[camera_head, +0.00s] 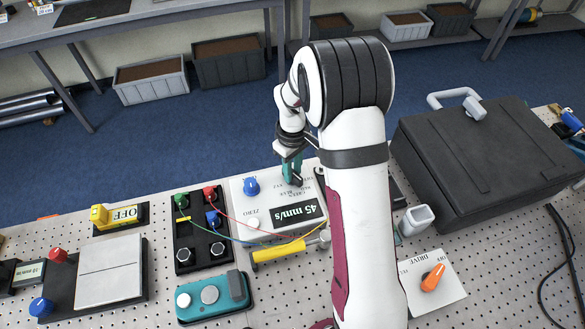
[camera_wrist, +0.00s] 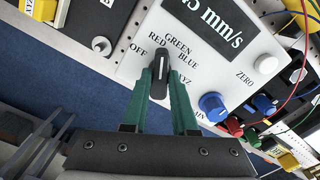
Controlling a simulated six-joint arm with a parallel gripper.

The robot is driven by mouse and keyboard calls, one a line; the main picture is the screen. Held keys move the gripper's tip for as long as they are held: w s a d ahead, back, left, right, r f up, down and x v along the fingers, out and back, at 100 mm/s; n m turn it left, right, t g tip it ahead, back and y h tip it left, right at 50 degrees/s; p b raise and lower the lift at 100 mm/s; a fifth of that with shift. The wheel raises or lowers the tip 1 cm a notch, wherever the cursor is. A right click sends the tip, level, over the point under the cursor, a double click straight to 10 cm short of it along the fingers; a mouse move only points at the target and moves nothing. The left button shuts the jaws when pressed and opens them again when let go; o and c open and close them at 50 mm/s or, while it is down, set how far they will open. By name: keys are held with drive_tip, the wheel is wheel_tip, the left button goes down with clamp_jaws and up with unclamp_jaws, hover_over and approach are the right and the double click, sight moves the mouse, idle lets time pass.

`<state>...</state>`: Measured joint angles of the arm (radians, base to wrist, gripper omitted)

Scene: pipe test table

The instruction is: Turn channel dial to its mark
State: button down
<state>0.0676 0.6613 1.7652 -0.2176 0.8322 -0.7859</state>
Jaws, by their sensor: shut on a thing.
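The channel dial (camera_wrist: 160,77) is a black knob on the white instrument panel (camera_wrist: 135,66). Around it are the printed labels OFF, RED, GREEN, BLUE and one partly hidden label ending in YZ. The white line on the knob points up in the wrist view, roughly towards RED and GREEN; I cannot tell exactly which. My gripper (camera_wrist: 162,80) has its green fingers shut on the knob from both sides. The panel's display (camera_head: 294,213) reads 45 mm/s.
A blue knob (camera_head: 251,187) and a white ZERO button (camera_head: 253,223) are on the same panel. A black terminal box (camera_head: 201,240) with coloured wires stands to its left. A yellow-handled tool (camera_head: 285,249) lies in front. A large black case (camera_head: 480,150) is at right.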

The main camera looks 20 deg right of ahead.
drive_tip(key=n, duration=0.5)
drive_tip(key=shift+w+n, duration=0.1)
drive_tip(key=shift+n, duration=2.4)
drive_tip(key=c, duration=0.7)
unclamp_jaws()
drive_tip(key=shift+r, duration=0.15)
wheel_tip(320, 180, up, 16)
drive_tip(key=shift+f, duration=0.2)
